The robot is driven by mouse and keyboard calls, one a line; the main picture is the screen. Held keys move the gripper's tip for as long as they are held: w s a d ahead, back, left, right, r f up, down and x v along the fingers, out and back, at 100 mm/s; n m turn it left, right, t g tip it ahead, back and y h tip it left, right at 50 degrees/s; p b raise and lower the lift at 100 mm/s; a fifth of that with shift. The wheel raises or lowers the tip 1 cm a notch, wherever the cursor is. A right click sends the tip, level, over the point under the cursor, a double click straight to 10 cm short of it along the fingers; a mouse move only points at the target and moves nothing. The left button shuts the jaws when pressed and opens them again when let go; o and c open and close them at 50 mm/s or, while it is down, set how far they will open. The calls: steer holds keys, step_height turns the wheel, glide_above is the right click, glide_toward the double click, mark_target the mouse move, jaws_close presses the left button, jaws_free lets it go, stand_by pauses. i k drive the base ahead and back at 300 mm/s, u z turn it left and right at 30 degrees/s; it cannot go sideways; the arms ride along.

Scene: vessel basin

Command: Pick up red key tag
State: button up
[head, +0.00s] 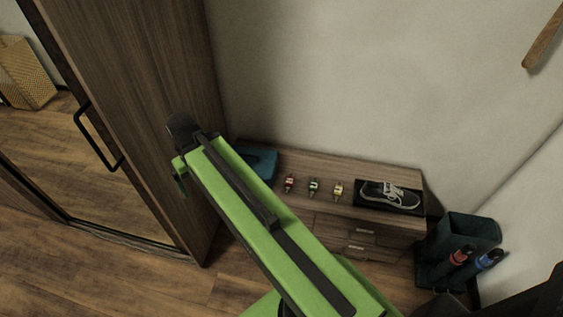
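The red key tag (290,183) is small and lies on top of a low wooden cabinet (405,176) against the wall. It is the leftmost of a row of three tags. My green and black arm crosses the view from the bottom centre to the upper left, in front of the cabinet's left part. I cannot make out my gripper's fingers. The red tag is unobstructed, with my arm below and left of it in the picture.
A dark blue object (262,162) lies on the cabinet's left end, partly behind my arm. A tall mirrored wardrobe (150,100) stands left.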

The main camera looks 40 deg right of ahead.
mark_target(290, 181)
steer(key=z, duration=0.2)
steer(key=k, duration=0.15)
steer(key=u, duration=3.05)
steer(key=k, duration=0.35)
steer(key=z, duration=2.25)
steer(key=i, duration=0.5)
steer(key=u, duration=0.05)
